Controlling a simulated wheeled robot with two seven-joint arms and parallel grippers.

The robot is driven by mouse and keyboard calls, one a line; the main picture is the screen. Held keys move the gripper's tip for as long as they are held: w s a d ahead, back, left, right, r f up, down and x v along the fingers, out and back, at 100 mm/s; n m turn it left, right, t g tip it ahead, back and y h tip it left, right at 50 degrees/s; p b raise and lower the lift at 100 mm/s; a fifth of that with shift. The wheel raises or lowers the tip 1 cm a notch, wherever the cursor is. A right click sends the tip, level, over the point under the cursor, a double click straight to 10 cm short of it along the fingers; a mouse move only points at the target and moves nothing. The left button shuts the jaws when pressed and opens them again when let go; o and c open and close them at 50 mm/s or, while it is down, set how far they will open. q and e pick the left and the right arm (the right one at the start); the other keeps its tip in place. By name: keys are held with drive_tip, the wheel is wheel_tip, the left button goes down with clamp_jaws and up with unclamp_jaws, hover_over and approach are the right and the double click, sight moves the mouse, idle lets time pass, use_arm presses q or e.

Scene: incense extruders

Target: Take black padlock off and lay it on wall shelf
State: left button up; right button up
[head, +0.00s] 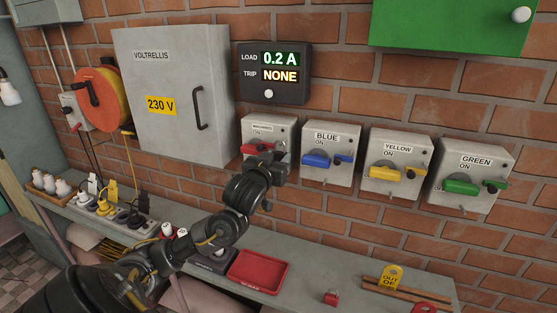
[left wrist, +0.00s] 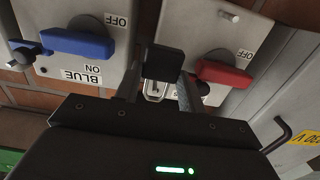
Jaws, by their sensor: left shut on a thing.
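My left gripper (head: 279,166) is at the lower right of the red switch box (head: 285,127). In the left wrist view, the black padlock (left wrist: 163,62) is between the fingertips of my left gripper (left wrist: 161,86), which is shut on it. A pale metal part shows just below its black body. The padlock is close to the red handle (left wrist: 222,73); whether its shackle is still through the switch is hidden. The grey wall shelf (head: 335,280) runs along the wall below the switch boxes. My right gripper is not in view.
Blue (head: 327,153), yellow (head: 398,165) and green (head: 469,176) switch boxes stand in a row to the right. On the shelf are a red tray (head: 258,272), a small red padlock (head: 331,298), a yellow tag (head: 391,278) and several plugs at left. Bare shelf shows right of the tray.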

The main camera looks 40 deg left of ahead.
sight(278, 157)
use_arm(q)
drive_tip(key=shift+b+v, duration=0.65)
drive_tip(key=shift+v, duration=0.2)
drive_tip(key=shift+s+d, duration=0.25)
drive_tip(key=shift+s, duration=0.05)
drive_tip(key=shift+s+d, duration=0.1)
drive_tip(key=shift+s, duration=0.5)
